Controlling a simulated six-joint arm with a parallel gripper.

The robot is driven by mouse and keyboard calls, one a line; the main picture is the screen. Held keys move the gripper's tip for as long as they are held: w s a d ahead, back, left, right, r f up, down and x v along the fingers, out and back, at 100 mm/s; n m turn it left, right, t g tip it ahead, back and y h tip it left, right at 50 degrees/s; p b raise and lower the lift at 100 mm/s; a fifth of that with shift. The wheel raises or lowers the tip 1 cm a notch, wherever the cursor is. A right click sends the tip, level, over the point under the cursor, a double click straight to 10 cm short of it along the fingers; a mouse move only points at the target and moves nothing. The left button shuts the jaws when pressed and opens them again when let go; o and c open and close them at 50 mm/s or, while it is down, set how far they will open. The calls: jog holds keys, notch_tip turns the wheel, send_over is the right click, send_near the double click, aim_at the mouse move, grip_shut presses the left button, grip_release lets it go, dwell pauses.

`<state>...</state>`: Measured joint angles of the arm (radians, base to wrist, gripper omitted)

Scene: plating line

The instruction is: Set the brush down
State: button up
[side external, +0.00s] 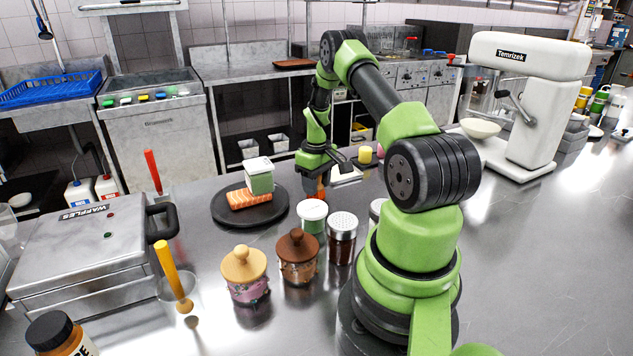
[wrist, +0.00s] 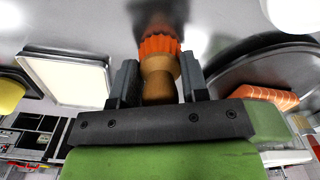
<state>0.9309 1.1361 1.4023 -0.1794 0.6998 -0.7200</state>
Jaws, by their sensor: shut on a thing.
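The brush (wrist: 158,78) has a short wooden handle and orange bristles. My gripper (wrist: 157,90) is shut on the handle, with a dark finger on either side of it. In the wrist view the bristles face the steel counter. In the side external view my gripper (side external: 316,178) is low over the counter, right of the dark round plate, and only the orange part of the brush (side external: 315,188) shows clearly beneath it. I cannot tell whether the bristles touch the counter.
The dark plate (side external: 228,215) bears a salmon piece (side external: 248,199) and a green box with a white lid (side external: 259,177). A white-lidded jar (side external: 312,217), a shaker (side external: 342,240) and other jars stand in front. A pale square tray (wrist: 65,75) lies beside my gripper, near a yellow object (side external: 365,155).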

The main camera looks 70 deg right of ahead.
jog(key=o, duration=0.9)
jog(key=shift+r, duration=0.1)
notch_tip(320, 180, up, 12)
jog(key=shift+w+r, duration=0.1)
jog(key=w+a+r+t, duration=0.1)
jog(key=a+r+t, duration=0.1)
jog(key=a+r, duration=0.7)
jog(key=w+a+r+t, duration=0.2)
jog(key=a+r, duration=0.4)
jog(key=a, duration=0.4)
jog(key=s+a+t, duration=0.1)
jog(key=s+a, duration=0.2)
jog(key=a, duration=0.1)
jog(key=s+a+r+t+y, duration=0.1)
jog(key=s+a, duration=0.3)
jog(key=a, duration=0.1)
jog(key=s+a+r+t+y, duration=0.1)
jog(key=s+a, duration=0.3)
jog(key=a, duration=0.1)
jog(key=shift+s+a+n, duration=0.1)
jog(key=shift+s+n, duration=0.15)
jog(key=shift+n, duration=0.05)
